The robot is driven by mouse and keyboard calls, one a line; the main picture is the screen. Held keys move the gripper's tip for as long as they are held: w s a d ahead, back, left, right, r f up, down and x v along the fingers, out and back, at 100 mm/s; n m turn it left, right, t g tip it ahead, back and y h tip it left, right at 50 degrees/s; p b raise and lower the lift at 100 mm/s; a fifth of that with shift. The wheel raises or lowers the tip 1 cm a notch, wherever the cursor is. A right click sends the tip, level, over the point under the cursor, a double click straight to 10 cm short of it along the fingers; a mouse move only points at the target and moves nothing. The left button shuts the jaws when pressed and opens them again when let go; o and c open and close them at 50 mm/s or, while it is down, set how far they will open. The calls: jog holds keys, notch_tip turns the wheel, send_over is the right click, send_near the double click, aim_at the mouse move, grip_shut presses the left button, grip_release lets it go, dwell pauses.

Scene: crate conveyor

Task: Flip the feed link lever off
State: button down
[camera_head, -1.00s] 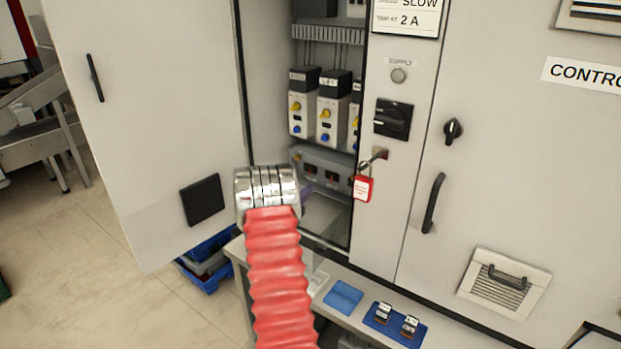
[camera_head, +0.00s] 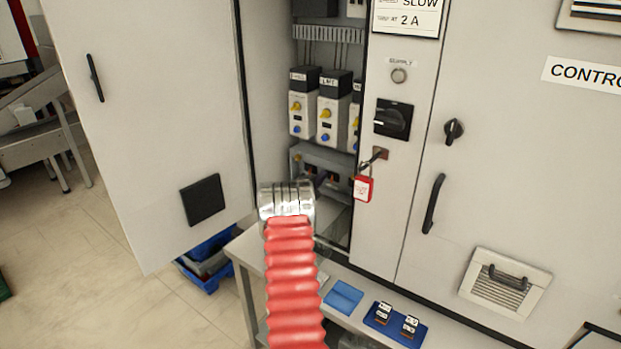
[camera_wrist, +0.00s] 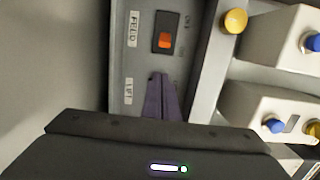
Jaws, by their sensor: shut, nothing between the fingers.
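The feed link lever (camera_wrist: 165,41) is an orange tab in a black recess on a grey panel (camera_wrist: 120,62), next to the label FEED (camera_wrist: 133,28) in the wrist view. The orange sits toward the lower part of the recess in that picture. Small lettering beside it is too small to read surely. My gripper (camera_wrist: 161,76) is shut and empty, its purple fingers pointing at the panel just below the feed switch, apart from the lever in the picture. The fingers cover the place beside the label LIFT (camera_wrist: 129,91).
Breakers with yellow and blue knobs (camera_head: 330,117) stand above the panel inside the open cabinet. The cabinet door (camera_head: 150,120) is on the left. A red padlock (camera_head: 363,188) hangs to the right. A bench (camera_head: 250,250) with blue mats lies below.

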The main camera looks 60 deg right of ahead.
jog(key=shift+w+a, duration=0.35)
jog(key=shift+w, duration=0.6)
jog(key=shift+w+a, duration=0.3)
jog(key=shift+w, duration=0.6)
jog(key=shift+w+a, duration=0.15)
jog(key=shift+w, duration=0.2)
jog(key=shift+w+a, duration=0.15)
jog(key=shift+w, duration=0.6)
jog(key=shift+a, duration=0.1)
jog(key=w+a, duration=0.5)
jog(key=a, duration=0.3)
